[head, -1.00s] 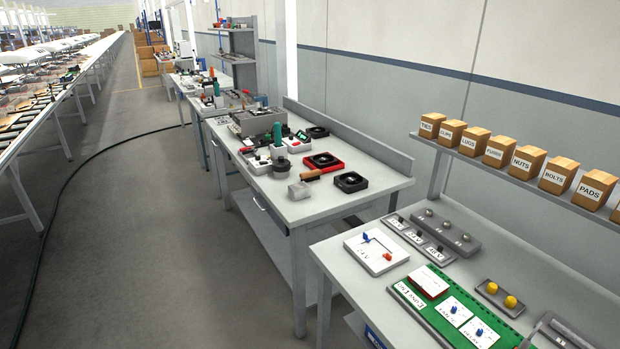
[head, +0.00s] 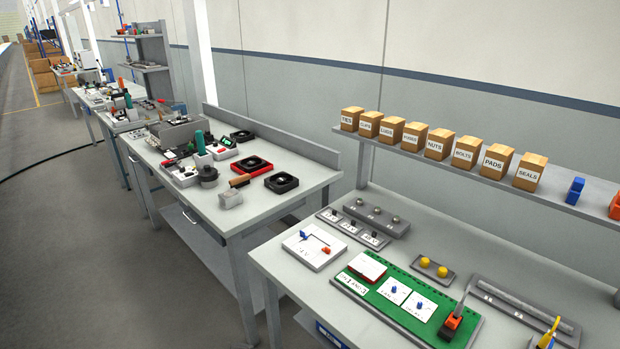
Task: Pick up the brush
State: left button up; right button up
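I cannot tell for certain which thing is the brush. A small item with a brown handle (head: 240,181) lies on the middle workbench (head: 285,200), between a light grey block and a red-framed black unit; it may be the brush. A yellow-handled tool (head: 549,332), partly cut off, shows at the lower right edge of the near bench. Neither of my grippers is in view.
The near bench (head: 272,262) holds a green board (head: 372,297), an orange-and-black tool (head: 452,325), a white panel (head: 314,246) and grey trays. A shelf above carries several labelled boxes (head: 437,144). Open floor (head: 110,270) lies to the left.

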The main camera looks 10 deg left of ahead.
aim_at(238, 182)
jog(key=i+j+z, duration=0.15)
jog(key=j+z, duration=1.7)
